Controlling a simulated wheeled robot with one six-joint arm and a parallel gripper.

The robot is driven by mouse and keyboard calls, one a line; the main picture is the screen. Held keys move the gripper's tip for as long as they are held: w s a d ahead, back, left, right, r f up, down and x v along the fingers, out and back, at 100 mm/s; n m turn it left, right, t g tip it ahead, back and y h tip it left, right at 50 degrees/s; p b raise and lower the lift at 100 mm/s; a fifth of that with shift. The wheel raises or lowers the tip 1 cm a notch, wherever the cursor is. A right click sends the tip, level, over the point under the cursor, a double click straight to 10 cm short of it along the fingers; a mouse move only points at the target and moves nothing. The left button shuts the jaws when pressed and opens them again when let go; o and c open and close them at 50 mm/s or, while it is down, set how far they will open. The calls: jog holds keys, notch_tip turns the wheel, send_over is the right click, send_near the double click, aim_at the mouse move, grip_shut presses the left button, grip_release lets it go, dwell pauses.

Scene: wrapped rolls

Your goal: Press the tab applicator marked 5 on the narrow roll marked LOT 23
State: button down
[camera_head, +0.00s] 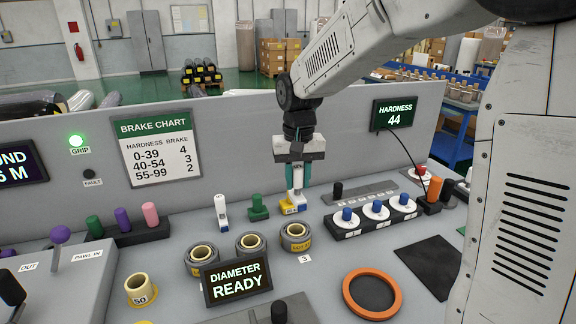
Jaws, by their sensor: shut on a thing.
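My gripper (296,188) points down at the back of the bench and is shut on a white tab applicator (291,206) with yellow and blue at its foot. Any number on the applicator is too small to read. The applicator is just behind the right-hand roll (297,237) of three wrapped rolls; I cannot tell whether it touches the bench. The right-hand roll has a yellow label with lettering too small to read surely, and a 3 card in front. The middle roll (250,247) and left roll (202,259) stand beside it, partly behind a display.
A white-and-blue tool (221,212) and a green block (258,208) stand left of my gripper. The DIAMETER READY display (237,281) stands in front of the rolls. A rack of blue-knobbed discs (373,215) is at right. An orange ring (372,294) lies at front right.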

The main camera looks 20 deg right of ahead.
aim_at(297, 208)
jog(key=shift+w, duration=0.3)
jog(key=shift+s, duration=0.15)
jog(key=shift+f, duration=3.8)
jog(key=shift+s+f, duration=0.15)
jog(key=shift+f, duration=0.7)
jog(key=shift+r, duration=0.15)
jog(key=shift+r, duration=3.95)
